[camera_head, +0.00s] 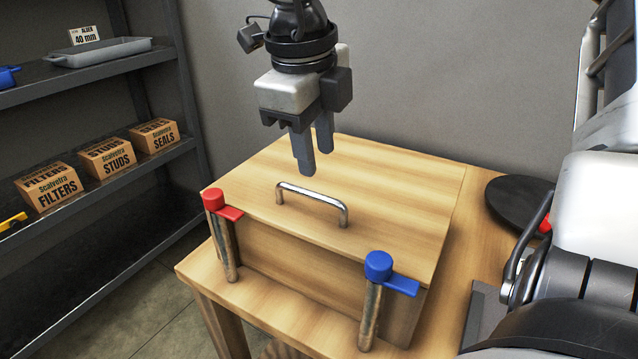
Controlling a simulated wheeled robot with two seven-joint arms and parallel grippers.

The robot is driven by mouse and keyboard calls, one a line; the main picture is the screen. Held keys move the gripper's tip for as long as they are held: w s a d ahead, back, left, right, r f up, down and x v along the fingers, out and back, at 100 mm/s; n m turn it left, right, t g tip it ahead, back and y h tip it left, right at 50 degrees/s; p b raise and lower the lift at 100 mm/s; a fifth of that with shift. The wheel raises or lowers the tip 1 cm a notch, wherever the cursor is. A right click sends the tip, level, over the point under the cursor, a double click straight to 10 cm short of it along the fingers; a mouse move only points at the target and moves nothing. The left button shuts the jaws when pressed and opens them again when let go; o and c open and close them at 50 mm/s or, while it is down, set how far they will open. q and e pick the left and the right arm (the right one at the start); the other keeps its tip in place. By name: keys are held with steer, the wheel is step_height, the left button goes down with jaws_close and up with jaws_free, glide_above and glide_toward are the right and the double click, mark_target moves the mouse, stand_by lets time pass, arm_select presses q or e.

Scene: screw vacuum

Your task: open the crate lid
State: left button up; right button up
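The wooden crate stands on a wooden table, and its flat lid (395,195) lies closed on top. A curved metal handle (312,202) rises from the lid near its front. A post with a red latch (214,200) stands at the crate's front left, and one with a blue latch (379,266) at the front right. Both latch tabs point right along the lid's front edge; I cannot tell whether they overlap it. My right gripper (314,160) points down above the lid, behind the handle in the picture, apart from it. Its fingers are slightly apart and empty. My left gripper is not visible.
A dark round disc (522,203) lies on the table (300,325) right of the crate. A dark shelf unit (100,183) on the left holds several labelled cartons (107,157) and a grey tray (100,51). A grey wall is behind.

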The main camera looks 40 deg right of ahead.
mark_target(321, 196)
steer(key=f, duration=0.2)
steer(key=d+f, duration=0.1)
steer(key=f, duration=0.3)
steer(key=shift+w+d+f, duration=0.15)
steer(key=shift+w+f, duration=0.1)
steer(key=shift+f, duration=0.15)
jaws_close()
